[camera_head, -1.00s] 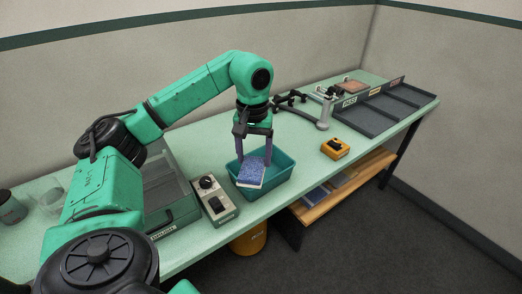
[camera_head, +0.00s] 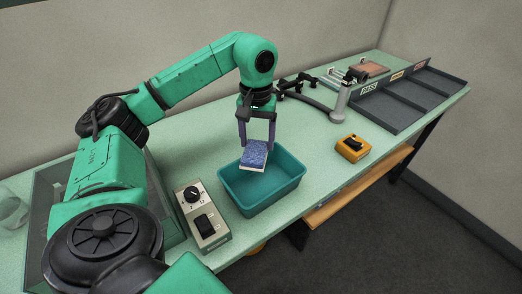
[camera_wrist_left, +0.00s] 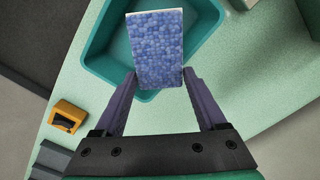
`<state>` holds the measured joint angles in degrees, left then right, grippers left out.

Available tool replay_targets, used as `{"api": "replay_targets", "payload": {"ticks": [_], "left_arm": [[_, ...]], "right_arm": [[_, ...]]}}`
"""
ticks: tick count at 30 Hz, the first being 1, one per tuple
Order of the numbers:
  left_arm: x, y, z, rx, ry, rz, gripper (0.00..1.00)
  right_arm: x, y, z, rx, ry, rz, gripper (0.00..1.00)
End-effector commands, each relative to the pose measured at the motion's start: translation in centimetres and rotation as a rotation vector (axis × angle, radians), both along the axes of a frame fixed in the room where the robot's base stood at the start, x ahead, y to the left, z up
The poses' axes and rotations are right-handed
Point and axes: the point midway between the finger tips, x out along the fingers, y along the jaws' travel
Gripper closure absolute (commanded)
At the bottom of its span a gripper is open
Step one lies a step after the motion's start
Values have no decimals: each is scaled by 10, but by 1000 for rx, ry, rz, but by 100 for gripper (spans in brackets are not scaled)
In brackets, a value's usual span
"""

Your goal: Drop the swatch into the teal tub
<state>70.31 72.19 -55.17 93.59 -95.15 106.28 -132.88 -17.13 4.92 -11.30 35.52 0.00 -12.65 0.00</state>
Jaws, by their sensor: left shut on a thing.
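The swatch (camera_head: 254,156) is a blue, pebbly-textured rectangle with a pale edge. My left gripper (camera_head: 257,142) is shut on it and holds it over the back left part of the teal tub (camera_head: 272,196). The tub is an open rectangular bin on the bench, and its visible floor is bare. In the left wrist view, the swatch (camera_wrist_left: 157,48) sits between the two purple fingertips (camera_wrist_left: 160,76), with the teal tub (camera_wrist_left: 101,44) behind and below it. My right gripper is not in view.
A grey control box (camera_head: 203,215) with a knob and switch stands left of the tub. A yellow box (camera_head: 353,148) lies to the right. A dark sorting tray (camera_head: 405,105) and a clamp stand (camera_head: 342,97) are farther back. Green bench top is clear between the tub and yellow box.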

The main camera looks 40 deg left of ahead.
Motion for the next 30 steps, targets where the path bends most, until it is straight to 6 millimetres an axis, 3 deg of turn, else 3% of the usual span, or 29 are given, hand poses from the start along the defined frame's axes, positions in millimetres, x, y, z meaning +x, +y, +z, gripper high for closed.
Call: {"api": "replay_targets", "payload": {"ticks": [4,5,6,14,17,20,23,25,30], "left_arm": [[0,0,2,0,-1,-1,79],[0,0,2,0,-1,-1,15],[0,0,2,0,-1,-1,0],[0,0,3,0,-1,-1,0],[1,-1,12,-1,-4,-1,0],[1,-1,33,-3,-6,-1,0],[1,0,69,-2,-7,-1,0],[0,0,100,0,-7,0,0],[0,0,139,0,-4,0,0]], "right_arm": [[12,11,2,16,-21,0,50],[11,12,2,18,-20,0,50],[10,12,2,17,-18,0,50],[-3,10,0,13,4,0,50],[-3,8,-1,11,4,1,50],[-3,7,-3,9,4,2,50],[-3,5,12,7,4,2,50],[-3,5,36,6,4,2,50],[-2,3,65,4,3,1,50]]}}
